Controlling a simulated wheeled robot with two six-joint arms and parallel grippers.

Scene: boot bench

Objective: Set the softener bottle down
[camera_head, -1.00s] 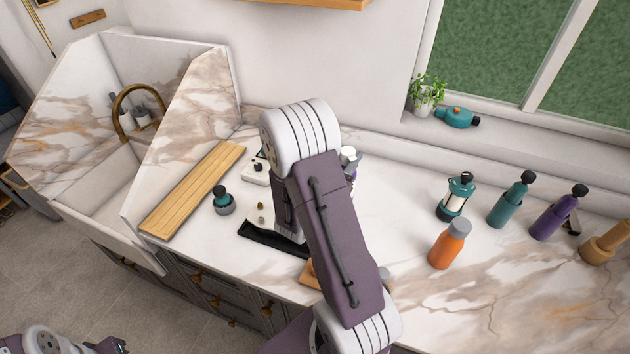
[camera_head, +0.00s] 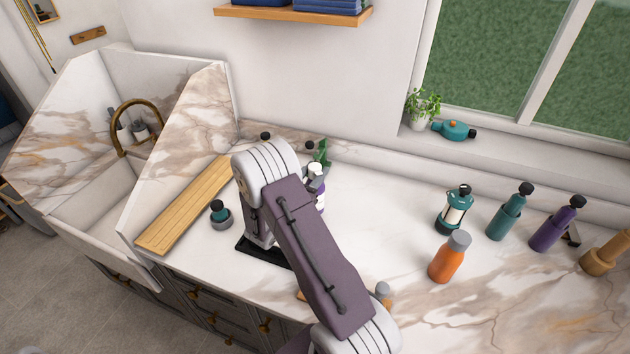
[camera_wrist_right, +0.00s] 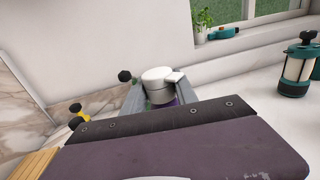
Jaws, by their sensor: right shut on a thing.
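The softener bottle (camera_head: 321,201) has a purple and white body and a white top. It stands roughly upright at the middle of the counter, partly hidden by my right arm in the head view. My right gripper (camera_head: 313,182) is shut on it near the top. In the right wrist view the white cap (camera_wrist_right: 158,84) sits between the two grey fingers, with a bit of purple below. The base is hidden, so I cannot tell whether it touches the counter (camera_head: 390,210). My left gripper is out of view.
A green bottle (camera_head: 322,152) stands just behind the softener. A black tray (camera_head: 262,251), a dark jar (camera_head: 220,214) and a wooden board (camera_head: 185,207) lie left. An orange bottle (camera_head: 449,258), a lantern (camera_head: 456,209) and other bottles stand right. Counter between is clear.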

